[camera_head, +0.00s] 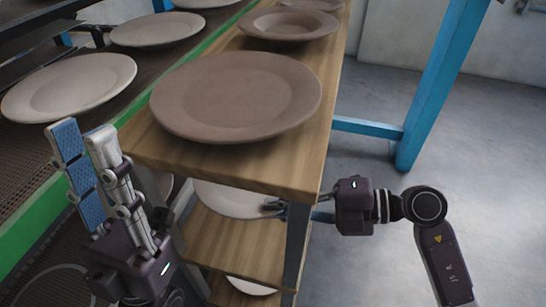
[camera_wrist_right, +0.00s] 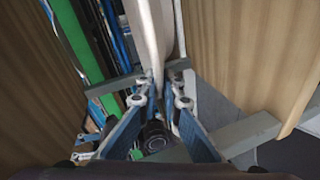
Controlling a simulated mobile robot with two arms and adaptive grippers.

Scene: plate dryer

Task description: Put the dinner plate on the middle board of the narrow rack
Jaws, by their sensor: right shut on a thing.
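A pale dinner plate (camera_head: 228,198) is at the middle board (camera_head: 225,240) of the narrow wooden rack, partly hidden under the top board. My right gripper (camera_head: 276,206) reaches in from the right side of the rack and is shut on this plate's rim. In the right wrist view, the plate (camera_wrist_right: 152,35) shows nearly edge-on between the two blue-padded fingers (camera_wrist_right: 160,90). I cannot tell whether the plate touches the middle board.
The rack's top board (camera_head: 210,155) holds brown plates, one large (camera_head: 237,95) at the near end. A lower board carries another pale plate (camera_head: 251,286). A green-edged dryer belt (camera_head: 40,225) with plates runs along the left. A blue post (camera_head: 432,90) stands at right; the floor is clear.

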